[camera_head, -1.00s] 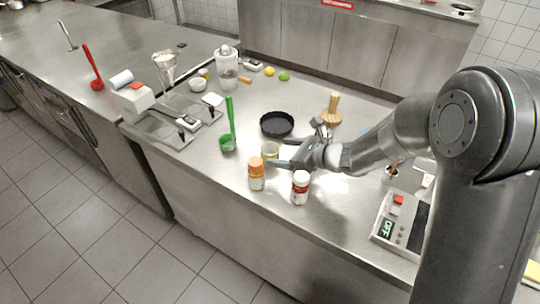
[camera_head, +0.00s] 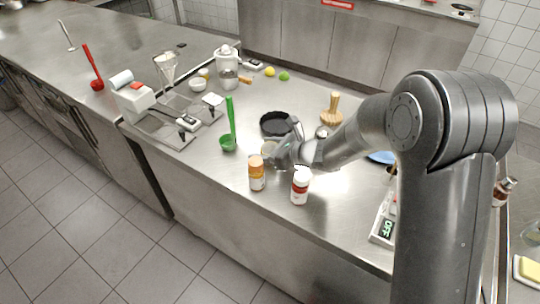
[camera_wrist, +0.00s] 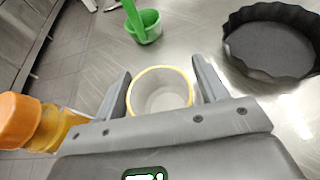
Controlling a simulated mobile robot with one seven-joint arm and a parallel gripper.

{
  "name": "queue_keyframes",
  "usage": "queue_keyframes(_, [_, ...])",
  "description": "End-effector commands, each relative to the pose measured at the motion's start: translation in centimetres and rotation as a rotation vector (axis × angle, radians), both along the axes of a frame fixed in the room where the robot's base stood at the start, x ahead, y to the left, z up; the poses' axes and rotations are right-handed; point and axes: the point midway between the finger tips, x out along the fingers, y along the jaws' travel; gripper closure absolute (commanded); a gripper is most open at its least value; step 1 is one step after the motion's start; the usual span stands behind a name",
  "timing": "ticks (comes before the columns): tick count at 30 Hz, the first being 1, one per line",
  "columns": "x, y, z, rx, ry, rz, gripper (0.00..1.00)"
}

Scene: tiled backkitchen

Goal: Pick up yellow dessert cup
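The yellow dessert cup is a small clear cup with a yellow rim. In the wrist view the cup (camera_wrist: 160,92) stands between the two fingers of my gripper (camera_wrist: 161,65). The fingers are spread, one on each side of its rim; whether either touches it I cannot tell. In the head view the cup (camera_head: 269,147) is partly hidden by my gripper (camera_head: 273,155), just behind the orange-capped bottle.
The orange-capped bottle (camera_head: 257,174) stands close in front of my gripper, with a white-and-red bottle (camera_head: 300,187) to its right. A green ladle (camera_head: 228,143) is left of the cup. A black fluted pan (camera_head: 275,125) lies behind it.

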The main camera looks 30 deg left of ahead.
Motion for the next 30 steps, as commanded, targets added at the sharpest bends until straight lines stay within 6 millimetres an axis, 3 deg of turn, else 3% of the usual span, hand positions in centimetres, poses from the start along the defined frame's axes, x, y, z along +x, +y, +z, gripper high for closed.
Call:
queue_keyframes(14, [0.0, 0.0, 0.0, 0.000, 0.000, 0.000, 0.74])
queue_keyframes(23, [0.0, 0.0, 0.2, 0.001, -0.001, 0.000, 0.74])
queue_keyframes(30, [0.0, 0.0, 2.5, 0.003, -0.003, 0.000, 0.74])
